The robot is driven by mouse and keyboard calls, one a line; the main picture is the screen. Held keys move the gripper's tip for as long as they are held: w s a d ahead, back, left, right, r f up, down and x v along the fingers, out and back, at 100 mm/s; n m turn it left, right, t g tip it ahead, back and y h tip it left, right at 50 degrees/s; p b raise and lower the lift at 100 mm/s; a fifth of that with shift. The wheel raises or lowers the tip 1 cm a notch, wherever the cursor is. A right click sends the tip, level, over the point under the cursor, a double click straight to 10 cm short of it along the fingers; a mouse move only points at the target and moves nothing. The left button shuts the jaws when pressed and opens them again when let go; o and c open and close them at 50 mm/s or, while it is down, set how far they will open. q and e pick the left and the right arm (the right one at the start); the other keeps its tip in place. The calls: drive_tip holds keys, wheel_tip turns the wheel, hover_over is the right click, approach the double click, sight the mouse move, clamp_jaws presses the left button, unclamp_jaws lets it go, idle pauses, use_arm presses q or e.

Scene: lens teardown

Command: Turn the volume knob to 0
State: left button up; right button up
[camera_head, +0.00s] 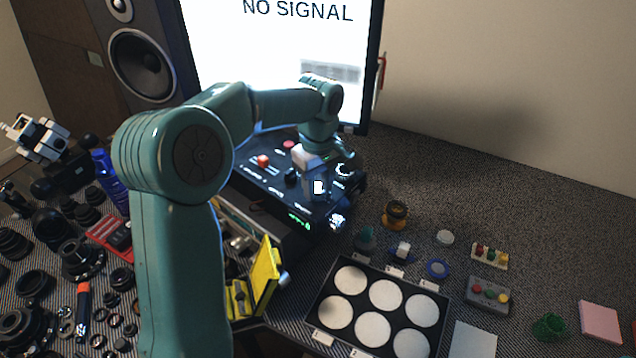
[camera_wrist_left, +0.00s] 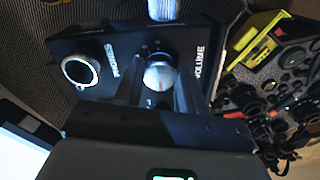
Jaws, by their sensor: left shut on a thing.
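The black control console (camera_head: 262,178) stands in front of the monitor. My left gripper (camera_head: 316,186) reaches down over its right part. In the left wrist view, a round silvery volume knob (camera_wrist_left: 159,75) sits on the dark panel beside the word VOLUME. The two dark fingers of my left gripper (camera_wrist_left: 162,88) stand on either side of the knob and are shut on it. The knob's pointer and scale are too small to read. My right gripper is in neither view.
The monitor (camera_head: 285,45) reads NO SIGNAL, with a speaker (camera_head: 140,65) to its left. A tray with white discs (camera_head: 318,335) and small coloured parts lie at front right. Lens parts crowd the left. A yellow stand (camera_head: 262,275) is near the console. The back right is clear.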

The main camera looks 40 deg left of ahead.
sight(318, 188)
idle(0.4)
use_arm(q)
drive_tip(key=o, duration=1.1)
drive_tip(key=shift+c, duration=0.2)
drive_tip(key=shift+r, duration=0.1)
drive_tip(key=shift+r, duration=0.4)
wheel_tip(318, 188, up, 15)
drive_tip(key=p, duration=0.2)
drive_tip(key=shift+r, duration=0.15)
